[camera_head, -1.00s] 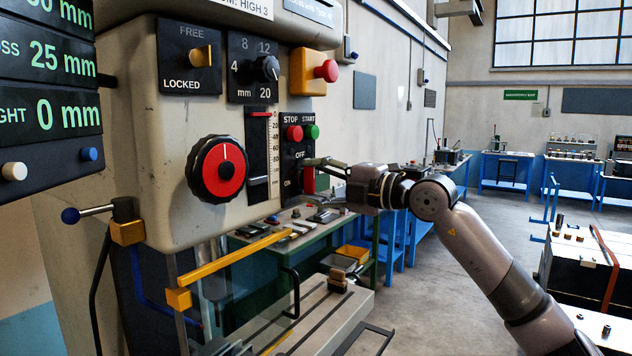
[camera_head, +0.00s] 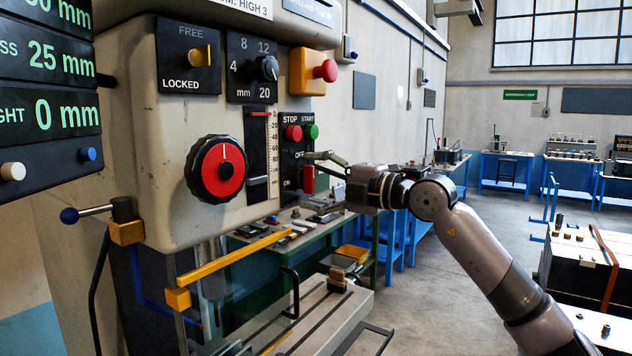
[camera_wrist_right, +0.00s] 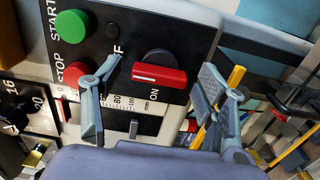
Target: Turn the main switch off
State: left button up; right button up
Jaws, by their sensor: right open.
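The main switch is a red handle (camera_head: 308,182) on a round black base, on the black panel with OFF and ON labels. In the right wrist view the red handle (camera_wrist_right: 160,76) lies between the two fingers. My right gripper (camera_head: 317,163) is open at the panel's right side, its fingers partly overlapping the switch area. In the right wrist view the gripper (camera_wrist_right: 161,68) has its fingers apart, one on each side of the handle. I cannot tell whether either touches it. My left gripper is not in view.
Above the switch are a red STOP button (camera_head: 293,133) and a green START button (camera_head: 312,131). A red mushroom button (camera_head: 326,70) juts out higher up. A red dial (camera_head: 219,169) and a depth scale (camera_head: 273,150) are to the left. A bench (camera_head: 250,245) stands behind.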

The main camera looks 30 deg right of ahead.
jog(key=v, duration=1.2)
dwell(0.6)
dwell(0.4)
